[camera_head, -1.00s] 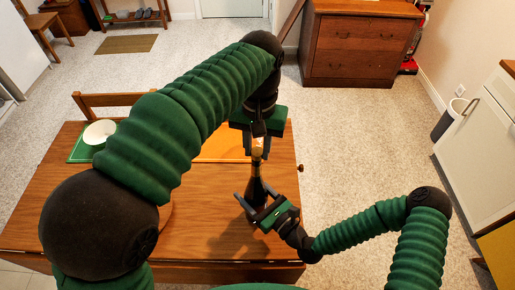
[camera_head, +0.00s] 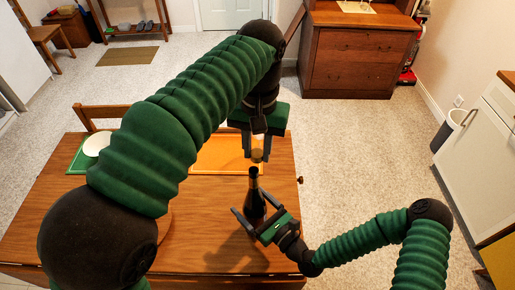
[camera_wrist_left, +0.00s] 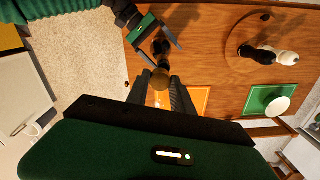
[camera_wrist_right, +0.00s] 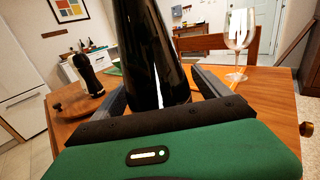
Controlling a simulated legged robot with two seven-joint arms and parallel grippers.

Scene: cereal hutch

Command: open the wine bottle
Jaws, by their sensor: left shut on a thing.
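The dark wine bottle (camera_head: 255,205) stands upright on the wooden table, its neck uncovered; it fills the middle of the right wrist view (camera_wrist_right: 152,55). My left gripper (camera_head: 257,157) is above the bottle, shut on a brown cork (camera_head: 257,155). The cork also shows between its fingers in the left wrist view (camera_wrist_left: 160,79). In the head view the cork appears just above the bottle mouth, with a small gap. My right gripper (camera_head: 256,222) is low by the bottle, its spread fingers on either side of it. It looks open.
An orange mat (camera_head: 220,155) lies behind the bottle. A green mat (camera_wrist_left: 255,98) with a white bowl (camera_wrist_left: 278,106) is beyond. A round board (camera_wrist_left: 236,43) holds dark and white mills. A wine glass (camera_wrist_right: 238,35) stands near the bottle.

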